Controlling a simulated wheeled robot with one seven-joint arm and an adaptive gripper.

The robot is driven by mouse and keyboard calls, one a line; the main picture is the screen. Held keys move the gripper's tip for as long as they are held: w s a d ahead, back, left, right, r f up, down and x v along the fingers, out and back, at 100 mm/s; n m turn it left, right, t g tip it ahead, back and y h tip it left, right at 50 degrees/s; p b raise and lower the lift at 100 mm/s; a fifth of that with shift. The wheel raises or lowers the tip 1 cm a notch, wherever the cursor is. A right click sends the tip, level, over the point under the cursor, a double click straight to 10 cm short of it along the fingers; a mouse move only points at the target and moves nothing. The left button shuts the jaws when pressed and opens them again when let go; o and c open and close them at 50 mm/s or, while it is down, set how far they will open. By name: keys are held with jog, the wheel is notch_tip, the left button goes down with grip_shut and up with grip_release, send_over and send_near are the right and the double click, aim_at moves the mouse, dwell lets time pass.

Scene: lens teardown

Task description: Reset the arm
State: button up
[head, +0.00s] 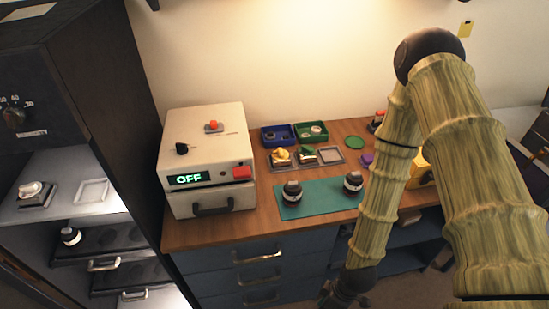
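My arm comes in from the upper right, its links bamboo-textured, and reaches down in front of the workbench. My gripper (335,297) is at the bottom edge of the head view, small, dark and partly cut off. I cannot tell whether its fingers are open or shut, or whether they hold anything. It hangs in front of the bench drawers, below the bench top (235,232). My arm hides part of the right side of the bench.
A white box reading OFF (210,155) stands on the bench's left. Two dark lens-like parts (292,192) (353,183) stand on a teal mat (318,207). Behind are a blue bin (277,136), a green bin (311,132) and small trays. A dark cabinet (75,60) stands left.

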jog(key=s+d+f+m+t+h+b, duration=0.1)
jog(key=s+d+f+m, duration=0.5)
jog(key=m, duration=0.6)
jog(key=s+d+h+b, duration=0.1)
jog(key=d+b, duration=0.1)
jog(key=shift+s+f+h+b, duration=0.25)
jog(key=shift+f+h+b, duration=0.05)
jog(key=shift+f+h, duration=0.1)
jog(key=shift+d, duration=0.2)
jog(key=shift+c, duration=0.4)
